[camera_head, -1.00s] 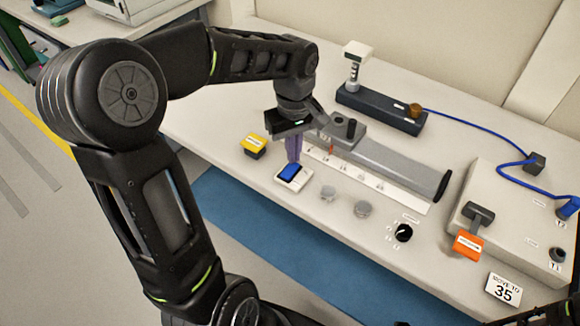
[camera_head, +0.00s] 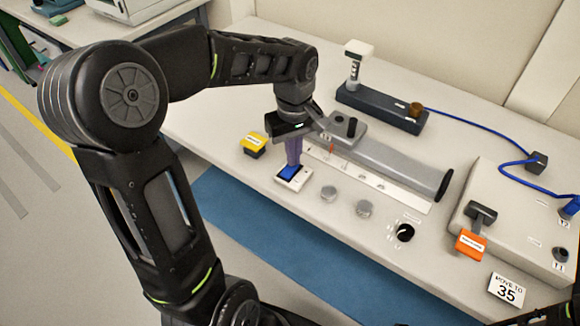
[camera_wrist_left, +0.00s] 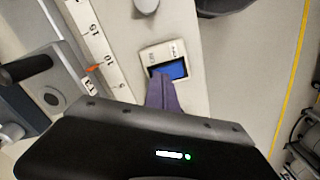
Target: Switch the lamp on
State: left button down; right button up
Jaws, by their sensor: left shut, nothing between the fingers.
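A blue rocker switch (camera_head: 288,171) in a white housing (camera_head: 297,181) sits on the bench near its front edge. It also shows in the left wrist view (camera_wrist_left: 175,71), with small labels I cannot read. My left gripper (camera_head: 292,166) points down with its purple fingers shut and empty. The fingertips are at the switch and hide part of the blue rocker; they seem to touch it. In the wrist view the fingertips (camera_wrist_left: 160,78) cover the rocker's left part. A small post with a white head (camera_head: 356,50) stands on a dark base at the back; I cannot tell whether it is the lamp. My right gripper is not visible.
A yellow button box (camera_head: 254,144) is left of the switch. A grey rail with a scale (camera_head: 385,160) lies behind it. Two grey knobs (camera_head: 364,208), a black dial (camera_head: 404,232), an orange-handled lever (camera_head: 470,243) and a "MOVE TO 35" card (camera_head: 506,290) are to the right.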

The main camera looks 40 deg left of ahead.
pick_arm(q)
jog(key=shift+f, duration=0.35)
jog(key=shift+r+p, duration=2.55)
jog(key=shift+r, duration=1)
